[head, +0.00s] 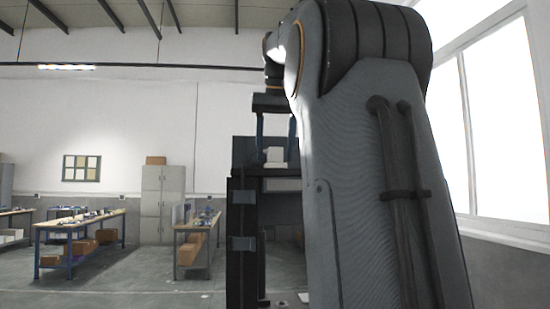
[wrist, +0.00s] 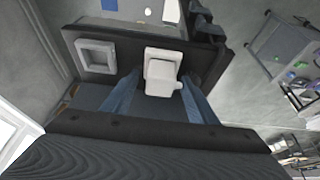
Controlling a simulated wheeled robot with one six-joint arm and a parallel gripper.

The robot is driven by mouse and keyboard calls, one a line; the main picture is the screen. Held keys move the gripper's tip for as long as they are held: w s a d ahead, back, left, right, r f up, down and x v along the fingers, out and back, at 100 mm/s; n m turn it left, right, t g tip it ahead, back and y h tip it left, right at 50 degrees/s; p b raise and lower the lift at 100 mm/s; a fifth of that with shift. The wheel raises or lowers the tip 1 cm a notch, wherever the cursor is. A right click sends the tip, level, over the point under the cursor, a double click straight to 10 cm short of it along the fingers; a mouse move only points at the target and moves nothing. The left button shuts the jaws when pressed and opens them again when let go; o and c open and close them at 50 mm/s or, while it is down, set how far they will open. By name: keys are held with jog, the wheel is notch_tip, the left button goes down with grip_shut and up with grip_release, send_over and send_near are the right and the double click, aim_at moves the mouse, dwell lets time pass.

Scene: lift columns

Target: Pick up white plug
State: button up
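The white plug (wrist: 162,73) is a blocky piece with a wider square part and a smaller block, on a dark stand (wrist: 120,62). It also shows in the head view (head: 274,155), low between my fingers. My gripper (head: 276,150) points down over it, with one blue-grey finger on each side. In the wrist view my gripper (wrist: 162,88) has its fingers straddling the plug. The head view shows a gap at the right finger, so my gripper looks open. Contact at the left finger is unclear.
A square grey frame (wrist: 97,57) with a recess sits on the dark stand left of the plug. A dark toothed edge (wrist: 212,22) is at the stand's right. Workbenches (head: 80,228) and a grey cabinet (head: 162,200) stand far off to the left.

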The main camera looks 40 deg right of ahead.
jog(key=c, duration=1)
jog(key=shift+r, duration=0.2)
jog(key=shift+r, duration=1.4)
jog(key=shift+r+b, duration=0.25)
jog(key=shift+b, duration=0.05)
jog(key=shift+s+a+r+b, duration=0.1)
jog(key=shift+s+a+b, duration=1.3)
jog(key=shift+s, duration=1.15)
jog(key=shift+s+a+f+b, duration=0.1)
jog(key=shift+s+a+b, duration=0.8)
jog(key=shift+s+a, duration=1.3)
jog(key=shift+s+a+r+b, duration=0.1)
jog(key=shift+s+a+b, duration=1.05)
jog(key=shift+s, duration=1.8)
